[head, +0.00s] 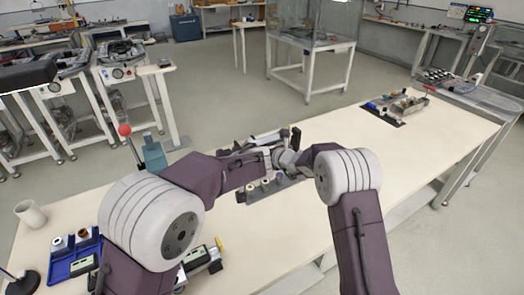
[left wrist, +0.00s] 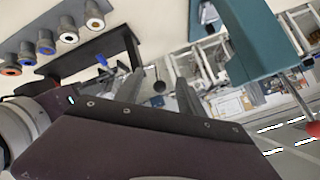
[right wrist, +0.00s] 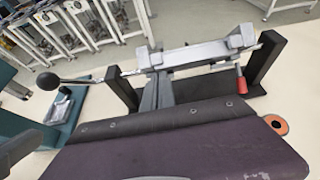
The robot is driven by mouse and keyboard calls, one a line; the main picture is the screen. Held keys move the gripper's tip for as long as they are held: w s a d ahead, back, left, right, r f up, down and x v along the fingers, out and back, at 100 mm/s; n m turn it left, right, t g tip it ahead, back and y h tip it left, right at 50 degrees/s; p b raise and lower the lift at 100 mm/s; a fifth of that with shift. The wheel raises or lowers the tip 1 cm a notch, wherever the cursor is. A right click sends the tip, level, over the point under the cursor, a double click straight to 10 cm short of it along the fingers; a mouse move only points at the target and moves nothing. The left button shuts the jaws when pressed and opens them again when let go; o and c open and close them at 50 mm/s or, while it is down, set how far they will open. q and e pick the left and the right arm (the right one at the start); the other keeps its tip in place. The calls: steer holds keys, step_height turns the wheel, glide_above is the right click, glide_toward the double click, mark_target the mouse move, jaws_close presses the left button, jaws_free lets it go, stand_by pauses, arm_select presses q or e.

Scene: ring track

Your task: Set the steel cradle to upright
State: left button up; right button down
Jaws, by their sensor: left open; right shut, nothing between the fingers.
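The steel cradle (right wrist: 205,54) is a grey metal piece slung between two black posts (right wrist: 265,57) in the right wrist view. A rod with a black ball knob (right wrist: 48,81) sticks out to the left, and a red grip (right wrist: 241,82) hangs at the right. The cradle is partly hidden by my arms in the head view (head: 262,141). My right gripper (right wrist: 158,92) is shut and empty, with its fingertips close below the cradle; contact is unclear. My left gripper (left wrist: 161,84) is open. A dark ball (left wrist: 160,87) shows between its fingers in the left wrist view, not visibly gripped.
A rail with several spools (left wrist: 68,38) lies beside the posts. A teal fixture (head: 153,153) with a red-ball lever stands at the table's back left edge. A blue tray (head: 75,256) and a cup (head: 31,214) are at left. The table's right middle is clear.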

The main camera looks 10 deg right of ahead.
arm_select(q)
steer(key=s+a+g+h+p, duration=0.1)
steer(key=s+a+p, duration=0.3)
steer(key=s, duration=0.4)
steer(key=s+a+n+g+h+p, duration=0.1)
steer(key=s+a+g+p, duration=0.3)
steer(key=s, duration=0.5)
steer(key=s+a+n+g+h+p, duration=0.1)
steer(key=s+a+g+h+p, duration=0.1)
steer(key=s+a+p, duration=0.3)
steer(key=shift+s+a+r+g, duration=0.15)
steer(key=shift+s+a+g, duration=0.65)
steer(key=shift+s, duration=1)
arm_select(e)
steer(key=shift+w+a+r+g+h, duration=0.1)
steer(key=shift+w+r+g+h, duration=0.2)
steer(key=shift+g, duration=0.35)
steer(key=shift+w+a+r+g+h, duration=0.1)
steer(key=shift+r+g+h, duration=0.1)
steer(key=shift+r+g, duration=0.35)
arm_select(q)
steer(key=shift+s+n+p, duration=0.15)
steer(key=shift+n+p, duration=0.15)
steer(key=shift+p, duration=0.05)
arm_select(e)
steer(key=shift+f, duration=0.15)
